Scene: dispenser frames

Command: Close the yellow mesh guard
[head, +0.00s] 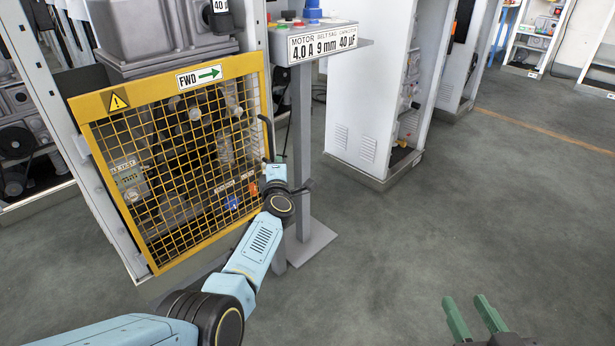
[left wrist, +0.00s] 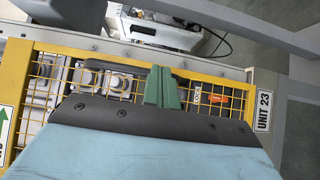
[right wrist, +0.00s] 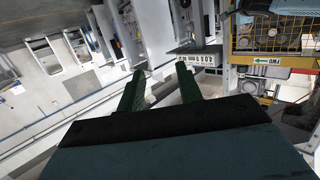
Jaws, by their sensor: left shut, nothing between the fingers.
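The yellow mesh guard (head: 175,165) stands upright in front of the machine frame at the left of the head view. It lies close to the frame; I cannot tell whether it is fully flush. In the left wrist view its yellow frame (left wrist: 215,78) runs beside a grey frame member. My left gripper (head: 272,168) is at the guard's right edge. Its green fingers (left wrist: 163,86) are together and empty, in front of the guard's edge; contact is unclear. My right gripper (head: 476,316) is open and empty, far right of the guard; its spread fingers show in the right wrist view (right wrist: 160,85).
A grey post with a sign box (head: 322,45) and foot plate stands just right of the guard, close to my left arm. A white cabinet (head: 365,90) stands behind it. A motor housing (head: 160,30) sits above the guard. The floor (head: 450,210) at right is clear.

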